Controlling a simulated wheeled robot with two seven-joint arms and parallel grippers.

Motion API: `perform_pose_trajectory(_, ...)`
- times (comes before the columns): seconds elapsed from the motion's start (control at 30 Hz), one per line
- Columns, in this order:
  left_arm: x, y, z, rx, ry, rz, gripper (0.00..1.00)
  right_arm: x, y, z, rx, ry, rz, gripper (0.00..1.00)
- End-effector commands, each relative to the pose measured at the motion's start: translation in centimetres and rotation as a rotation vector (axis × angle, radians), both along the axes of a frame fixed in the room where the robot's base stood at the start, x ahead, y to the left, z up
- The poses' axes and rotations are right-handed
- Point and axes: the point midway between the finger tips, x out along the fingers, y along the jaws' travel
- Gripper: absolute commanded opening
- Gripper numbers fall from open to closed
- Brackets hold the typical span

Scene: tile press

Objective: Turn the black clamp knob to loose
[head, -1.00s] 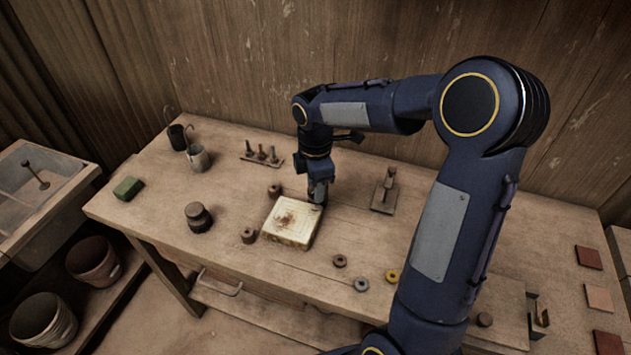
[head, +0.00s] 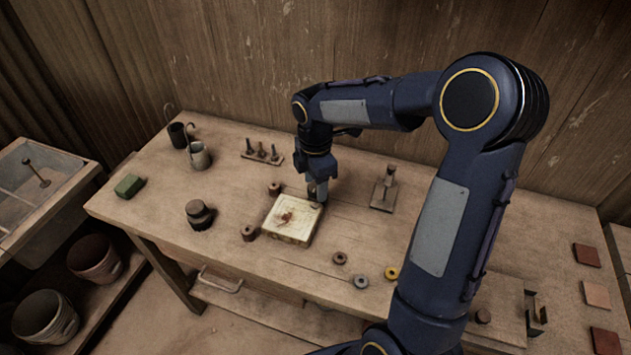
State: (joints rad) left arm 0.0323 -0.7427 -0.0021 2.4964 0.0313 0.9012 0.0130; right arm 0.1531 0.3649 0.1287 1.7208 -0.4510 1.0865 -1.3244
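My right gripper (head: 317,190) points straight down at the far right corner of the pale square tile block (head: 292,221). Its fingertips are low, at a small dark piece beside that corner. The fingers and my wrist hide most of this piece, so I cannot tell whether it is the black clamp knob or whether the fingers are shut on it. Similar small dark round pieces stand at the block's far left corner (head: 274,188), near left corner (head: 249,233) and near right side (head: 340,258). My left gripper is not in view.
A dark round weight (head: 199,215), a green block (head: 129,186), metal cups (head: 198,156) and a rack of pegs (head: 262,153) stand on the table's left and back. A small stand (head: 384,192) is close right of the gripper. Grey and yellow rings (head: 391,273) lie in front.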

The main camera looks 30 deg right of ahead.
Motion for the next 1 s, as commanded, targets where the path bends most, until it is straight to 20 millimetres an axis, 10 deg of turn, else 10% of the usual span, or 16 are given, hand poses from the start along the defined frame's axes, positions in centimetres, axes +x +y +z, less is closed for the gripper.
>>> perform_pose_trajectory(0.37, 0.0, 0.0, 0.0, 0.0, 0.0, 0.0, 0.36, 0.0, 0.0, 0.2, 0.0, 0.002, -0.002, 0.57)
perform_pose_trajectory(1.0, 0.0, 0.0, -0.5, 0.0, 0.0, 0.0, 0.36, -0.1, 0.0, 7.8, 0.0, 0.002, 0.0, 0.57)
